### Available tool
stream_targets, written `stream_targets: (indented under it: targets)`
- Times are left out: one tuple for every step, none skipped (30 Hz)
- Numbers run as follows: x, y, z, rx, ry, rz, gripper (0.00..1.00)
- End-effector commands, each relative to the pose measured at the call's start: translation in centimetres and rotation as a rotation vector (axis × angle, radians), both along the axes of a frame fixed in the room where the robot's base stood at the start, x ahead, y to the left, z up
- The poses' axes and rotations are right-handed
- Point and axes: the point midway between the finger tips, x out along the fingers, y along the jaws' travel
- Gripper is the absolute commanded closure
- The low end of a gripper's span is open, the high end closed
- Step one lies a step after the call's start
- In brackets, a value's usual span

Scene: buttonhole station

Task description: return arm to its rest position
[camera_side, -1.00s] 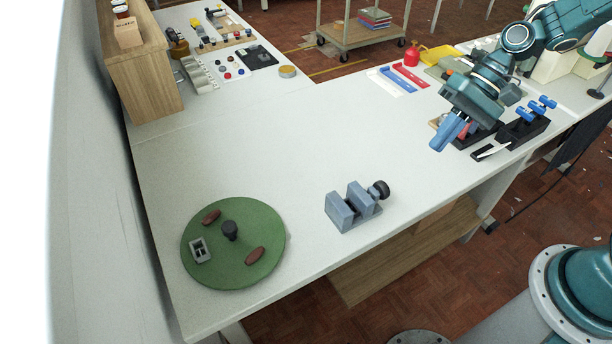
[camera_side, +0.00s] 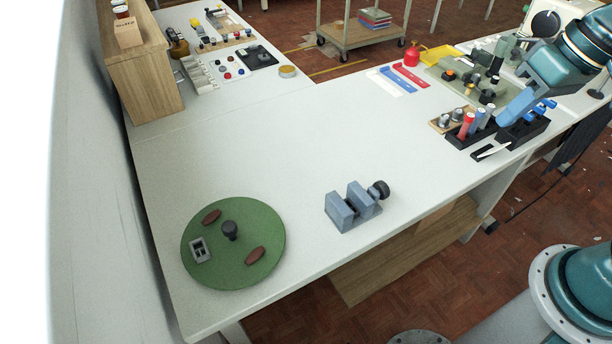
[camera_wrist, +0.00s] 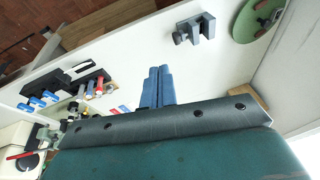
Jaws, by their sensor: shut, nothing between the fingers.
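My gripper (camera_side: 507,115) is at the upper right in the side view, above the tool racks at the right end of the table. Its blue fingers are together with nothing between them. In the wrist view the two blue fingers (camera_wrist: 157,72) lie side by side. The upper part of my arm runs out of the side view at the right edge.
A blue-grey vise (camera_side: 352,206) and a green round plate (camera_side: 262,222) stand on the white table (camera_side: 290,140). Black racks (camera_side: 523,134) with blue-handled and red tools stand close below my gripper. The table's middle is clear.

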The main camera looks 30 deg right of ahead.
Motion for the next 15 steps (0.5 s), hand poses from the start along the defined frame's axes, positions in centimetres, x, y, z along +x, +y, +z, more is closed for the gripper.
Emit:
stream_targets:
  targets:
    - [-0.7,-0.1,0.5,-0.02,-0.024,0.009,1.0]
    - [-1.0,-0.2,0.8,-0.032,-0.037,0.012,1.0]
    - [-1.5,-0.3,1.1,-0.047,-0.054,0.018,1.0]
    - [-1.9,-0.4,1.4,-0.058,-0.067,0.02,1.0]
    - [-2.2,-0.5,1.6,-0.069,-0.078,0.025,1.0]
    - [-2.7,-0.6,1.9,-0.084,-0.094,0.029,1.0]
    - [-3.1,-0.7,2.1,-0.093,-0.105,0.031,1.0]
    - [-3.5,-0.9,2.3,-0.103,-0.118,0.034,1.0]
    - [-3.9,-1.0,2.5,-0.116,-0.134,0.038,1.0]
    - [-4.3,-1.1,2.7,-0.125,-0.144,0.039,1.0]
    - [-4.6,-1.2,2.8,-0.133,-0.154,0.041,1.0]
    - [-5.0,-1.4,3.0,-0.142,-0.167,0.043,1.0]
    - [-5.3,-1.5,3.1,-0.149,-0.174,0.044,1.0]
    - [-5.5,-1.6,3.2,-0.154,-0.182,0.046,1.0]
    - [-5.8,-1.7,3.3,-0.161,-0.19,0.048,1.0]
